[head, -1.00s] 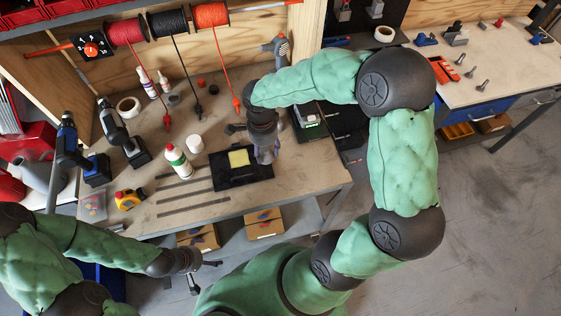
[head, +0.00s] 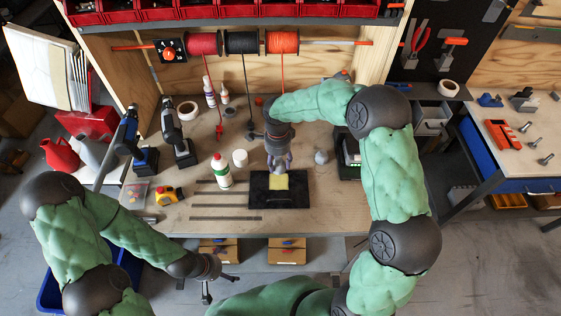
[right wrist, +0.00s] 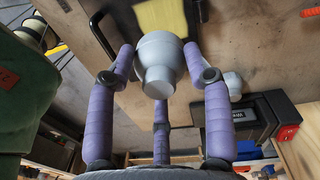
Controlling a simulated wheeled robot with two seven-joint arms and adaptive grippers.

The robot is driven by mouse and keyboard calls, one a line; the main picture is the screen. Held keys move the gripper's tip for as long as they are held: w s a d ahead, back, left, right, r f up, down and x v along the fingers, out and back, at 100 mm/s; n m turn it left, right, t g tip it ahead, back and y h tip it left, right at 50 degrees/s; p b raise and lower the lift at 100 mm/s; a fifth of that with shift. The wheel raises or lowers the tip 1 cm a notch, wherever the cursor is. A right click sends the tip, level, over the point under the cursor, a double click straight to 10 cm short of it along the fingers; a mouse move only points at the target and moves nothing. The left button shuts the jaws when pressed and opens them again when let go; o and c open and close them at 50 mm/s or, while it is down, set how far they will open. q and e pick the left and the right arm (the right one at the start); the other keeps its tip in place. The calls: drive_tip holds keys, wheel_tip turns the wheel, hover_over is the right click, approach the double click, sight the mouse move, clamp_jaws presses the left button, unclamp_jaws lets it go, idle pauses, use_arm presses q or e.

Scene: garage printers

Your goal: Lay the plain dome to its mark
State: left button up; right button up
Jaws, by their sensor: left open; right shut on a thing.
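My right gripper (head: 278,166) is shut on a smooth pale grey dome (right wrist: 160,55). In the right wrist view the dome sits between the purple fingers, with a narrower round end towards the camera. A yellow square (head: 279,183) lies on a black mat (head: 300,199) on the workbench. In the head view the gripper is just behind the yellow square, its fingers largely hiding the dome. I cannot tell whether the dome touches the mat. My left gripper (head: 222,287) is open and empty in front of the bench.
Another grey rounded piece (head: 321,157) stands right of my right gripper. A white bottle with red cap (head: 222,172) and a white cylinder (head: 239,157) stand left of the mat. A yellow tape measure (head: 168,194) lies further left. Dark strips lie on the bench left of the mat.

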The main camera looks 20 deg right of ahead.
drive_tip(key=shift+f+b, duration=3.35)
drive_tip(key=shift+f, duration=0.7)
drive_tip(key=shift+f+b, duration=0.2)
drive_tip(key=shift+b, duration=0.1)
drive_tip(key=shift+f+b, duration=0.3)
drive_tip(key=shift+b, duration=0.15)
drive_tip(key=o, duration=1)
drive_tip(key=shift+c, duration=0.2)
